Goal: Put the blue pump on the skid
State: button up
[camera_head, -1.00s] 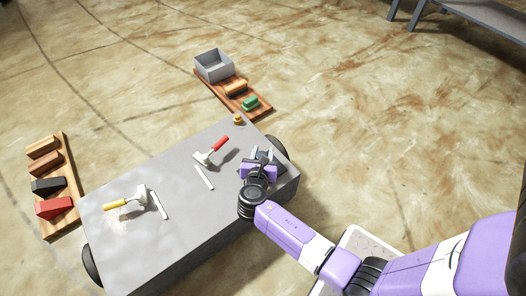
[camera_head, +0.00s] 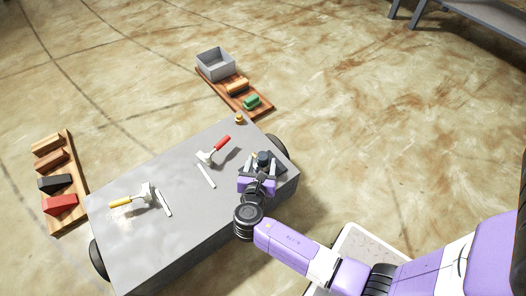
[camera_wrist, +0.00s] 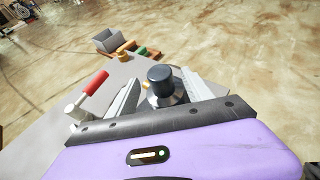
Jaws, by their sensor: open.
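The blue pump (camera_head: 263,158) is a dark blue upright cylinder with a wider base, at the right end of the grey cart's top. It also shows in the wrist view (camera_wrist: 160,75), with a small brass part at its left. It seems to stand on a dark square plate (camera_head: 244,170), perhaps the skid; I cannot tell for sure. My gripper (camera_head: 262,168) is open, its pale fingers apart on either side of the pump. The wrist view shows the fingers (camera_wrist: 158,96) reaching out to left and right of it. The palm hides the pump's lower near side.
The grey cart top (camera_head: 185,225) holds a red-handled valve (camera_head: 213,152), a yellow-handled valve (camera_head: 140,196), white strips and a small brass piece (camera_head: 239,119). Wooden boards with coloured blocks lie on the floor left (camera_head: 70,180) and behind, the latter with a grey bin (camera_head: 215,64).

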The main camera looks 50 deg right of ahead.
jog(key=p+v, duration=0.1)
jog(key=v, duration=0.4)
jog(key=s+a+f+m+t+y, duration=0.25)
jog(key=s+a+m+y, duration=0.6)
jog(key=s, duration=0.55)
jog(key=s+a+r+m+t+y, duration=0.1)
jog(key=s+r+m+t, duration=0.1)
jog(key=r+m, duration=0.3)
jog(key=s+a+r+m+t+y, duration=0.1)
jog(key=r+m, duration=0.4)
jog(key=r, duration=0.7)
jog(key=s+a+r+m+t+y, duration=0.1)
jog(key=s+a+r+m+t, duration=0.2)
jog(key=r, duration=0.6)
jog(key=shift+s+m, duration=1.15)
jog(key=shift+s, duration=0.05)
jog(key=shift+r, duration=0.1)
notch_tip(320, 180, up, 29)
jog(key=p, duration=2.9)
jog(key=shift+p, duration=0.35)
